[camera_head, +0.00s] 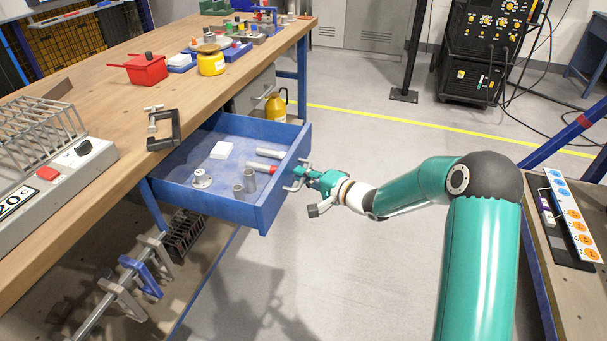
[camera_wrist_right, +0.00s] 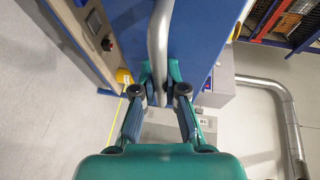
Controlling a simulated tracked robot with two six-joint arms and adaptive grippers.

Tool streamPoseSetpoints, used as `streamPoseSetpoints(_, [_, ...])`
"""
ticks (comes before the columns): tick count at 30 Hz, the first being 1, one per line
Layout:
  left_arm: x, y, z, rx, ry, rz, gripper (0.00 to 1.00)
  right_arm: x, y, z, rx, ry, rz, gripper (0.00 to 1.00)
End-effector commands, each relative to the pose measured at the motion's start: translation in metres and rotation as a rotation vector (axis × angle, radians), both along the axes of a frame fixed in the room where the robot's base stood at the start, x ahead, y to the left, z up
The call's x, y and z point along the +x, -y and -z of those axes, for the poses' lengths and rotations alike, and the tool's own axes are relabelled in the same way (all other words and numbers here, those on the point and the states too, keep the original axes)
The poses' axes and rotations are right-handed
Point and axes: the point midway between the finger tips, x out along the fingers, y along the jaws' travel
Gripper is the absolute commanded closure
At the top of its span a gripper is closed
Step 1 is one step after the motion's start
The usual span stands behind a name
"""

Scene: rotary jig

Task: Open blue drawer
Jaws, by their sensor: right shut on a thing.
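The blue drawer (camera_head: 262,208) is pulled out from under the wooden workbench, and its inside shows. It holds a white block (camera_head: 221,150), a round white flanged part (camera_head: 202,179), grey cylinders (camera_head: 244,184) and a red-ended rod (camera_head: 262,168). My right gripper (camera_head: 300,180) is at the drawer's front face, shut on its grey bar handle. In the right wrist view the handle (camera_wrist_right: 158,45) runs between the fingers of the right gripper (camera_wrist_right: 160,92), in front of the blue drawer front (camera_wrist_right: 200,40). My left gripper is not in view.
The workbench (camera_head: 110,100) carries a black clamp (camera_head: 163,128) at its edge, a red box (camera_head: 147,70) and a yellow pot (camera_head: 211,62). Clear floor lies right of the drawer.

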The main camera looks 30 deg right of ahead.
Motion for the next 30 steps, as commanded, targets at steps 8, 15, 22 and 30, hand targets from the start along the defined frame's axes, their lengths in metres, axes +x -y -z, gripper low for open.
streamPoseSetpoints(8, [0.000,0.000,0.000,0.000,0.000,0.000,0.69,0.002,0.003,0.000,0.000,0.000,0.009,0.77])
streamPoseSetpoints(15, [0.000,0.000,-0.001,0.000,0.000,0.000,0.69,-0.005,0.004,-0.002,0.000,0.000,0.006,0.77])
streamPoseSetpoints(22, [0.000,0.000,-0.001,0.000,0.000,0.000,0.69,-0.037,0.015,-0.008,-0.001,0.000,0.009,0.77])
streamPoseSetpoints(30, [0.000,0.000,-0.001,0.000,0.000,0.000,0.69,-0.087,0.031,-0.017,-0.001,0.000,0.011,0.77])
